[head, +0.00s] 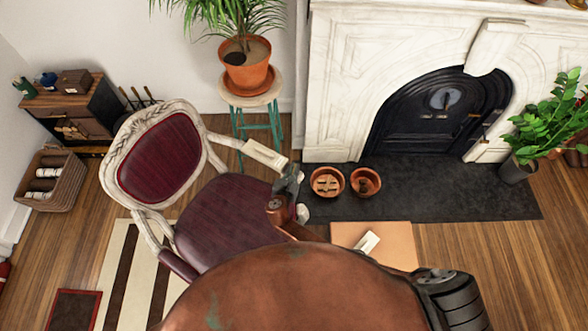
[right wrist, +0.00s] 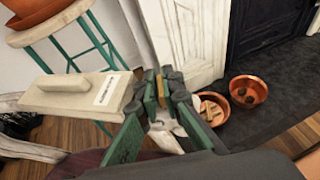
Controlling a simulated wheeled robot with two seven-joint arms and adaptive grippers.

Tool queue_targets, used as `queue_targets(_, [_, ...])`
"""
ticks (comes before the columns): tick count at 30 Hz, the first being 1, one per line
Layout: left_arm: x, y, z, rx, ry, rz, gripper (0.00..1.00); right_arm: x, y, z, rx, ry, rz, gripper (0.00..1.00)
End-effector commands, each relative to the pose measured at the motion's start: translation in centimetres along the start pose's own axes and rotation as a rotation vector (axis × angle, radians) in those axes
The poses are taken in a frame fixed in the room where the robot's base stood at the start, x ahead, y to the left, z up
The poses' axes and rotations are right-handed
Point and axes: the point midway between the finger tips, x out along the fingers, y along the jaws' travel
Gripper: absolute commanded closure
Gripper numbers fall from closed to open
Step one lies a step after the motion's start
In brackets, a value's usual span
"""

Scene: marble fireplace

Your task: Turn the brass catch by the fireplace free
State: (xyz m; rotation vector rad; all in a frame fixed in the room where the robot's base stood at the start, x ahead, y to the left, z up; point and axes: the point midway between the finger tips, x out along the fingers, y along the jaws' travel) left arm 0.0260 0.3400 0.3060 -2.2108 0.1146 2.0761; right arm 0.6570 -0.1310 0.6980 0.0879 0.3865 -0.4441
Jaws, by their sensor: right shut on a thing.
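My right gripper (head: 288,182) is in front of the maroon chair, left of the fireplace hearth. In the right wrist view its fingertips (right wrist: 163,82) are closed together on a small brass-coloured thing (right wrist: 158,86), mostly hidden between them. I cannot tell whether this is the catch. The white marble fireplace (head: 340,100) has a black arched insert (head: 425,120). A small brass-looking piece (head: 489,117) shows at the insert's right edge, well away from my gripper. My left gripper is not in view.
The chair (head: 215,215) is close to my right gripper. Two terracotta bowls (head: 365,182) stand on the dark hearth (head: 450,195). A potted plant (head: 518,165) is at right; another stands on a stool (head: 250,97).

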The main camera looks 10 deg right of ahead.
Motion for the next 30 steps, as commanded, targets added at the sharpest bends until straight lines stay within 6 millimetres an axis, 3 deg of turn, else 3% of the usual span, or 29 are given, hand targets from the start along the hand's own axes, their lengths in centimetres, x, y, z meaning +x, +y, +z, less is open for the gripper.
queue_targets(15, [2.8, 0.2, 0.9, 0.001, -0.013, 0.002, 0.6, 0.1, 0.0, -0.2, 0.11, 0.002, -0.267, 1.0])
queue_targets(30, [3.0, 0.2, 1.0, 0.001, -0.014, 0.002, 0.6, 0.1, 0.0, 0.0, 0.124, 0.001, -0.3, 1.0])
